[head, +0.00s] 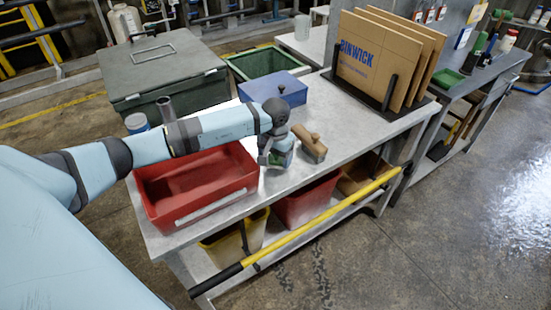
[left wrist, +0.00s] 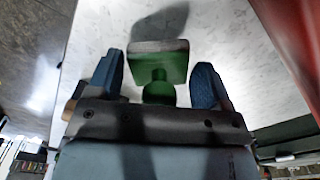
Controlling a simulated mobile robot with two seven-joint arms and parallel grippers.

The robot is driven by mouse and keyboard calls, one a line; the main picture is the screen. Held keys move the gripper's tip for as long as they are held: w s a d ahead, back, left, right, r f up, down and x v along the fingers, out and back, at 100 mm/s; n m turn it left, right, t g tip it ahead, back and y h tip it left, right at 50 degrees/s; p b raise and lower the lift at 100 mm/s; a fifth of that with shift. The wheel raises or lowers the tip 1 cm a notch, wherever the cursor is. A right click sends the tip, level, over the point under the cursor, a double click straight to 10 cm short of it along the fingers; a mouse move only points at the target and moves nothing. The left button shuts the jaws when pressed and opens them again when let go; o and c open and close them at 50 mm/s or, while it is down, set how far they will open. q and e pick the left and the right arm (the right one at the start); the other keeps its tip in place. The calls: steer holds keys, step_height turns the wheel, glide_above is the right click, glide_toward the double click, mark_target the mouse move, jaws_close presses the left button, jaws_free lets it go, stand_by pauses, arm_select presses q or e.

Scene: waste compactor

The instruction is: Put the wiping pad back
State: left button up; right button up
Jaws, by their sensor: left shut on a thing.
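The wiping pad appears to be a green block with a pale edge and a rounded green handle, in the left wrist view (left wrist: 160,66). My left gripper (left wrist: 156,75) has it between its two blue fingers, with the handle towards the palm. In the head view my left gripper (head: 277,148) is over the grey worktable (head: 330,105), and a little green of the pad shows under it. Whether the pad touches the tabletop is hard to tell; a shadow lies beside it. My right gripper is in neither view.
A brown wooden-handled block (head: 312,148) stands just right of the gripper. A red tray (head: 195,185) lies to the left, a blue box (head: 273,90) behind. Cardboard panels (head: 380,60) stand in a rack at the back right. A yellow rail (head: 330,210) runs along the front.

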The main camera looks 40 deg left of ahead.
arm_select(q)
steer(key=shift+f, duration=0.6)
steer(key=shift+f, duration=0.15)
steer(key=o, duration=0.8)
steer(key=shift+o, duration=0.2)
step_height(320, 180, up, 12)
steer(key=shift+f+b, duration=0.1)
steer(key=shift+b, duration=0.55)
steer(key=shift+r, duration=0.3)
